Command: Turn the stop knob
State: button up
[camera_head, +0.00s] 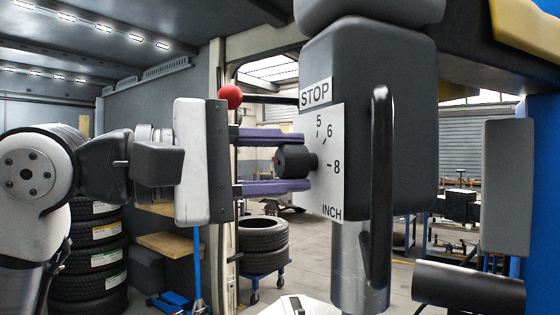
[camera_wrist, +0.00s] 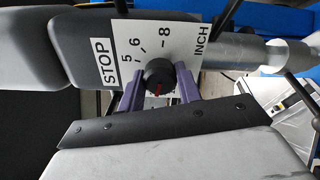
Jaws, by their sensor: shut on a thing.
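The stop knob (camera_head: 294,161) is a black round knob on a white dial plate (camera_head: 325,185) marked STOP, 5, 6, 8 and INCH. The plate is on the side of a dark grey machine head (camera_head: 350,80). My gripper (camera_head: 300,162) reaches in from the left, its purple fingers above and below the knob. In the wrist view the knob (camera_wrist: 159,76) sits between the two fingers (camera_wrist: 160,85), with a red mark on its face. My gripper is shut on the knob. The exact finger contact is partly hidden.
A black handle bar (camera_head: 380,190) stands upright just right of the dial. A red ball (camera_head: 230,97) shows above my gripper. A tyre stack (camera_head: 263,245) on a blue trolley and another tyre stack (camera_head: 95,260) stand behind. A silver column (camera_head: 358,265) runs below the head.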

jog(key=o, duration=1)
jog(key=b+v, duration=0.1)
jog(key=v, duration=1.2)
jog(key=shift+a, duration=0.4)
jog(key=shift+s+f, duration=0.1)
jog(key=shift+s, duration=0.15)
